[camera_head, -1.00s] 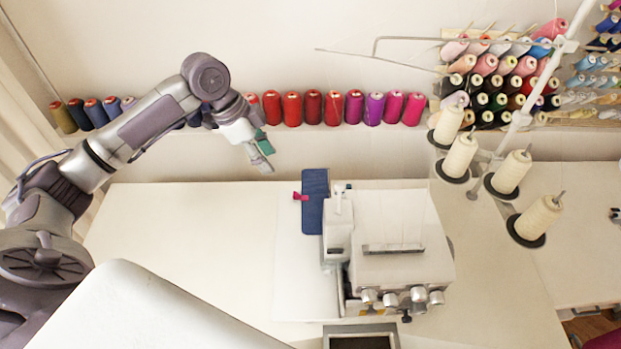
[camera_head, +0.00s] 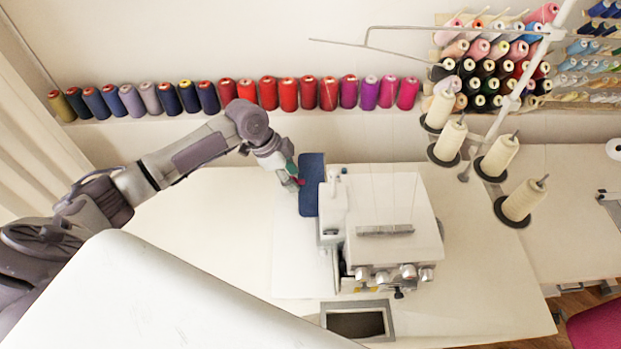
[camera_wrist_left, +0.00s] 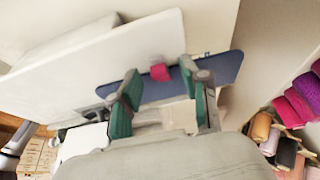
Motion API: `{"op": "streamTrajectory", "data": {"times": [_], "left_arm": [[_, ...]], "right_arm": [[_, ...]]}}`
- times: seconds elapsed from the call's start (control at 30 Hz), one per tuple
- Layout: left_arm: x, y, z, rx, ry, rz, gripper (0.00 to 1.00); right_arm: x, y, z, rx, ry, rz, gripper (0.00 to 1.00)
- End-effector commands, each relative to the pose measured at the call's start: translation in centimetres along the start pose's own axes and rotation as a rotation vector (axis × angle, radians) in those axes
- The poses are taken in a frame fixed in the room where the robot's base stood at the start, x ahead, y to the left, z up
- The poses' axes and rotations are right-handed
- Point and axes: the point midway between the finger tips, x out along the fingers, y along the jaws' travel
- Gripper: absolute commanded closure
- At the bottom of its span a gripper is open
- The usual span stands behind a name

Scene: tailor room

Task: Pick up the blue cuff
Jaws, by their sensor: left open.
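The blue cuff (camera_head: 311,190) is a dark blue strip lying on the white table along the left side of the white sewing machine. A small magenta clip (camera_wrist_left: 160,73) sits on its edge. In the left wrist view the cuff (camera_wrist_left: 222,67) spans across behind the fingers. My left gripper (camera_head: 292,184) is beside the cuff's left edge in the head view. In the wrist view my left gripper (camera_wrist_left: 160,97) is open, with the clip between its green-padded fingertips. I cannot tell whether the fingers touch the cuff. My right gripper is not in view.
The sewing machine (camera_head: 390,215) stands immediately right of the cuff. A row of thread spools (camera_head: 268,93) lines the wall ledge behind. Cream cones (camera_head: 447,140) stand at the right. The table (camera_head: 220,225) left of the machine is clear.

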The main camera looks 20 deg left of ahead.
Motion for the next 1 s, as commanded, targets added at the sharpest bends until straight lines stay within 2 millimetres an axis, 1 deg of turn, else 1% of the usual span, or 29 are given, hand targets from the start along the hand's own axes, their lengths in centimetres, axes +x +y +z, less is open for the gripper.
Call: {"op": "streamTrajectory", "data": {"times": [0.1, 0.27, 0.37, 0.5, 0.53, 0.57, 0.87, 1.0], "left_arm": [[0.48, 0.05, 0.0, 0.0, 0.0, 0.001, 0.54], [0.48, 0.03, 0.02, 0.0, 0.0, 0.0, 0.54], [0.46, 0.02, 0.02, 0.0, 0.0, 0.0, 0.69], [0.43, 0.01, 0.02, 0.0, 0.0, 0.0, 0.93], [0.43, 0.01, 0.02, 0.0, 0.0, 0.0, 0.97], [0.43, 0.01, 0.02, 0.0, 0.0, 0.0, 1.0], [0.38, -0.01, 0.0, 0.0, 0.0, -0.001, 1.0], [-0.08, -0.11, -0.21, 0.001, 0.001, -0.003, 1.0]], "right_arm": [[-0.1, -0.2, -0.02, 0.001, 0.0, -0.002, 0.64], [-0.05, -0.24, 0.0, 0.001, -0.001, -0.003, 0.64], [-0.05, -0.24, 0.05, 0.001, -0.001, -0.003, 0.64], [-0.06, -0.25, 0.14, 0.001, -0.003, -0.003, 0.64], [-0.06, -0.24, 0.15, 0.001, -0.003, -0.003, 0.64], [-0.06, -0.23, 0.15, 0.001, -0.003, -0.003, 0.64], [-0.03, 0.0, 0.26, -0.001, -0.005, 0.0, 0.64], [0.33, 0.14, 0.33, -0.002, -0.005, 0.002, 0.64]]}}
